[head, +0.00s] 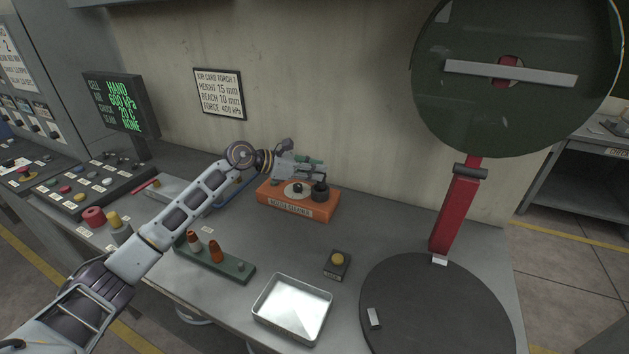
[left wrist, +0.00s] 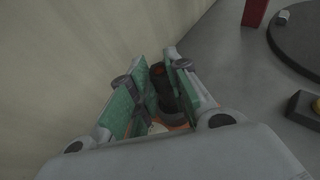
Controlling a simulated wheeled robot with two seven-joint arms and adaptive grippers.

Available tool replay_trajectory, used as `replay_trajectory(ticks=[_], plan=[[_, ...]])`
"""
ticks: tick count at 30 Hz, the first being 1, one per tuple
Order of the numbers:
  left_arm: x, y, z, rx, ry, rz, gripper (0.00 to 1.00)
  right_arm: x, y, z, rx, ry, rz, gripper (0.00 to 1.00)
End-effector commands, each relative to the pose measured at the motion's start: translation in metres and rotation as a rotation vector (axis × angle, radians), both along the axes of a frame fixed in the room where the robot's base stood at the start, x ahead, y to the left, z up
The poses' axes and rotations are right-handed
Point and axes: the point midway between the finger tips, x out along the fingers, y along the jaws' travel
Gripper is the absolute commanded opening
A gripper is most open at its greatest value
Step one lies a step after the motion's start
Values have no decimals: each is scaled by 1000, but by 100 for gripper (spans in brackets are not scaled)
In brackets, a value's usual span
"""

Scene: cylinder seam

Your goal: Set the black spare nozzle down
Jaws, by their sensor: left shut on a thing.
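My left gripper (head: 318,170) reaches in from the left over the orange nozzle cleaner (head: 292,208). It is shut on the black spare nozzle. In the left wrist view the dark nozzle (left wrist: 160,82) shows between the green finger pads, with a reddish spot near its top. A black cylindrical part (head: 320,192) stands at the right of the cleaner's top, directly below the fingertips. I cannot tell whether the nozzle touches it. A pale disc with a black knob (head: 297,187) lies to its left. My right gripper is not in view.
A green rack (head: 232,267) holds a few nozzles, including copper-coloured ones. An empty metal tray (head: 293,308) and a yellow button box (head: 337,263) stand in front. A round black base with a red post (head: 455,208) and large dark disc is at the right. The wall is close behind the cleaner.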

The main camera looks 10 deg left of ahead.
Motion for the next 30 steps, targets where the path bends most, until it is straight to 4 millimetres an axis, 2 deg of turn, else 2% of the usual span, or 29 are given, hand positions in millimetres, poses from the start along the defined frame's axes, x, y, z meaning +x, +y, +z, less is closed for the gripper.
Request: replay_trajectory(ticks=[5, 13, 29, 30], plan=[[0, 0, -6, 0, 2, 0, 0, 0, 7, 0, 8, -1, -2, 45], [0, 0, -33, -1, 2, 0, 0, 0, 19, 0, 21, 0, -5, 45], [0, 0, -40, 0, 0, 0, 0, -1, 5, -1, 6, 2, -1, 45], [0, 0, -40, 0, 0, 0, 22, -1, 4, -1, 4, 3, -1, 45]])
